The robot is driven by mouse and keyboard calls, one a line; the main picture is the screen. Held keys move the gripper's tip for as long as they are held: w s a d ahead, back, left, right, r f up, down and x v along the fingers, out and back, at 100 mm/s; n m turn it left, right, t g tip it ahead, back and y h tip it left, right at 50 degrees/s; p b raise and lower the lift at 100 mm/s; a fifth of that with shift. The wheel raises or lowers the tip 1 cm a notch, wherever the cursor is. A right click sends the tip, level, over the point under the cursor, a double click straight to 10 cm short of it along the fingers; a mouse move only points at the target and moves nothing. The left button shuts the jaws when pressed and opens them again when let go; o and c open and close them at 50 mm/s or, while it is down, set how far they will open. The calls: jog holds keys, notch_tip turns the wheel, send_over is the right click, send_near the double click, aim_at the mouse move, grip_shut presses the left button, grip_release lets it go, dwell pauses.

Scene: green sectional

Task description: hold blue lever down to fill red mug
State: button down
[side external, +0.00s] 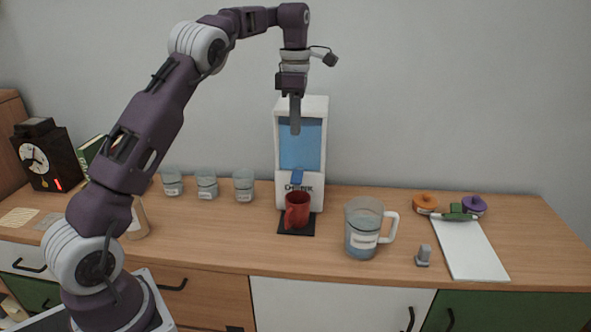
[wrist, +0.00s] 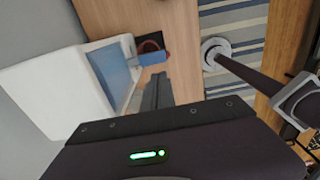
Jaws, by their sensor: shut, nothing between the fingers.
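The white dispenser (side external: 314,109) with a blue tank front stands against the wall; it also shows in the wrist view (wrist: 50,85). Its blue lever (side external: 297,177) sticks out below the tank, and the lever also shows in the wrist view (wrist: 153,58). The red mug (side external: 297,211) stands upright on the dark base under the lever; the wrist view shows part of it (wrist: 149,46), partly hidden by the lever. My gripper (side external: 295,130) is shut and empty, pointing down in front of the tank, above the lever and apart from it. Its fingers show in the wrist view (wrist: 158,92).
A clear pitcher (side external: 362,235) stands right of the mug. Several glass jars (side external: 206,184) stand left of the dispenser. A white board (side external: 466,250), a small grey object (side external: 423,257) and orange (side external: 425,202) and purple (side external: 474,204) lidded items are at the right.

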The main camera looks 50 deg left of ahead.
aim_at(295, 180)
notch_tip(295, 180, down, 13)
jog(key=shift+r, duration=0.1)
dwell(0.4)
